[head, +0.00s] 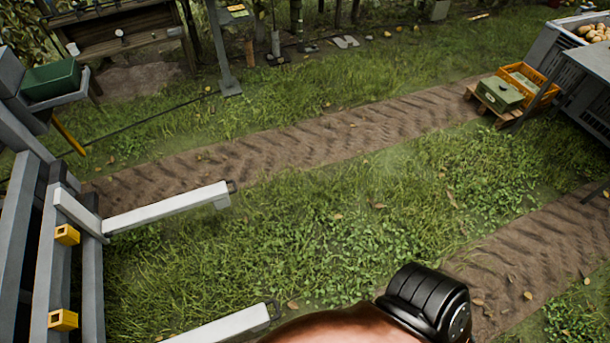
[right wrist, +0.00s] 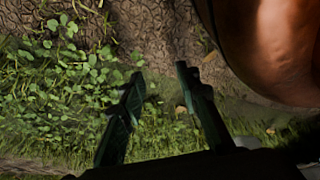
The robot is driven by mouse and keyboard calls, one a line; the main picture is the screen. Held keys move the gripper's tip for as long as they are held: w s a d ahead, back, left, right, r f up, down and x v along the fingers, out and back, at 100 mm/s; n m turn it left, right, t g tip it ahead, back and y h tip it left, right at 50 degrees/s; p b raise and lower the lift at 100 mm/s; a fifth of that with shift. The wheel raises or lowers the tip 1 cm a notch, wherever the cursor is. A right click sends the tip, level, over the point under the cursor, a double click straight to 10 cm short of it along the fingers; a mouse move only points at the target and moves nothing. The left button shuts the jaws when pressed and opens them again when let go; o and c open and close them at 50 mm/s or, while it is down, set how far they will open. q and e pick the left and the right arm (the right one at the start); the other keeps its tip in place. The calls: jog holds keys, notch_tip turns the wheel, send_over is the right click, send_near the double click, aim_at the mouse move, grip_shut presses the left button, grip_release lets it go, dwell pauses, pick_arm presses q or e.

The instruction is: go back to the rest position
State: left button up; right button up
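My right gripper (right wrist: 160,72) shows in the right wrist view. Its two dark fingers stand apart with nothing between them, over grass, leaves and brown soil. A copper-coloured rounded part of my own body fills the upper right of that view. In the head view a copper and black part of my own body shows at the bottom, but the right gripper itself does not. My left gripper is in neither view.
A grey frame (head: 57,265) with pale arms (head: 165,208) reaching over the grass stands at left. A green box (head: 50,79) is above it. At right are a green crate (head: 500,94), an orange crate (head: 545,88) and a grey bin (head: 549,44) with pears (head: 596,31). The middle grass is clear.

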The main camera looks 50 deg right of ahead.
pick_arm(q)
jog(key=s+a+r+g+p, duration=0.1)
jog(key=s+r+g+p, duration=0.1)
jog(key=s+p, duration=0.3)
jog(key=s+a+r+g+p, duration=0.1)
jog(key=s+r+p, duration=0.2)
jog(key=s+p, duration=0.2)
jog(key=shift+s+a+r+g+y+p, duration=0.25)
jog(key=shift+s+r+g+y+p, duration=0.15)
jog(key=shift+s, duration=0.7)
pick_arm(e)
jog(key=s+d+r+g, duration=0.1)
jog(key=s+r+g, duration=0.1)
jog(key=s, duration=0.4)
jog(key=s+d+r+g, duration=0.1)
jog(key=s+r, duration=0.2)
jog(key=s, duration=0.3)
jog(key=shift+d+r+g+h, duration=0.35)
jog(key=shift+g+h, duration=0.05)
jog(key=shift+s, duration=0.1)
